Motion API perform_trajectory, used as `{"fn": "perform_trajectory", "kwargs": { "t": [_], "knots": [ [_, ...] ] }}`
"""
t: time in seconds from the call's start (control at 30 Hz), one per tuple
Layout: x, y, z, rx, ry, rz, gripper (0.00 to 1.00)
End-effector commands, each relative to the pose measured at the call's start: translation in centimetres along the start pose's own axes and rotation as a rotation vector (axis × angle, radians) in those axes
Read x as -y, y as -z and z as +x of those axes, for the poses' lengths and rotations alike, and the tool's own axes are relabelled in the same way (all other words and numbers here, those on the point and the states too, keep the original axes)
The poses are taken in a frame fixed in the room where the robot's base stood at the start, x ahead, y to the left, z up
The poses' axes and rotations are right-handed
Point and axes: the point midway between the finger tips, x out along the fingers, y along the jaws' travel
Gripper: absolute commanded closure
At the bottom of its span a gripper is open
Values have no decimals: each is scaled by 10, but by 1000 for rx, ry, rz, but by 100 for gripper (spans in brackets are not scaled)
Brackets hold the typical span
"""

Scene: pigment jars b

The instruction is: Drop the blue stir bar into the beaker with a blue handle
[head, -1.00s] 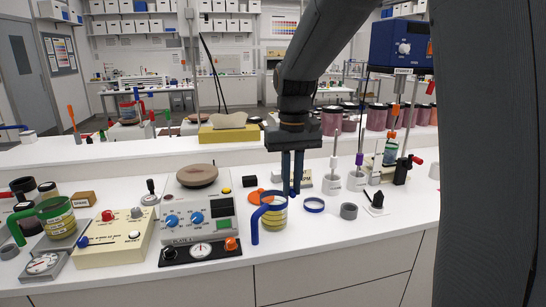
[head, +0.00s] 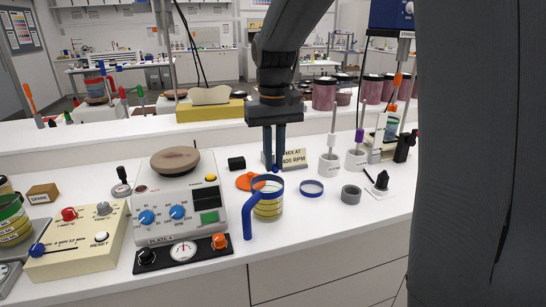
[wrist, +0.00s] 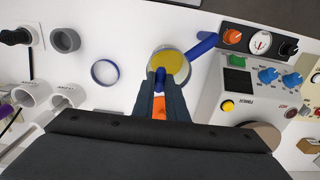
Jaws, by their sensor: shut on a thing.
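The beaker with a blue handle (head: 268,207) stands on the white bench, with yellowish contents and a blue rim. It also shows in the wrist view (wrist: 170,62), its handle pointing up and right. My gripper (head: 275,167) points down just above and slightly behind the beaker's rim in the head view. In the wrist view my fingertips (wrist: 161,75) overlap the near part of the beaker's opening. They are shut on the blue stir bar (wrist: 160,72), of which only a small blue bit shows between the tips.
A hot plate (head: 180,205) stands close to the left of the beaker. A blue ring (head: 311,188) and a grey ring (head: 351,195) lie to its right. An orange disc (head: 246,181) and a sign (head: 293,158) are behind. The bench's front edge is near.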

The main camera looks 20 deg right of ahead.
Motion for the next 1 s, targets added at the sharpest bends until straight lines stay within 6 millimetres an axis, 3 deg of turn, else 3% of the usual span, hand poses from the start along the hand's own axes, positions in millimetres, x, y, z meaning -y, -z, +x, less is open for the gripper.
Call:
{"fn": "perform_trajectory", "kwargs": {
  "t": [0.23,0.6,0.63,0.73,1.0],
  "knots": [
    [-1,1,25,-1,0,2,100],
    [-1,0,28,-1,0,2,100],
    [-1,0,28,-1,0,2,84],
    [-1,0,28,-1,0,2,68],
    [-1,0,28,-1,0,2,66]
  ]
}}
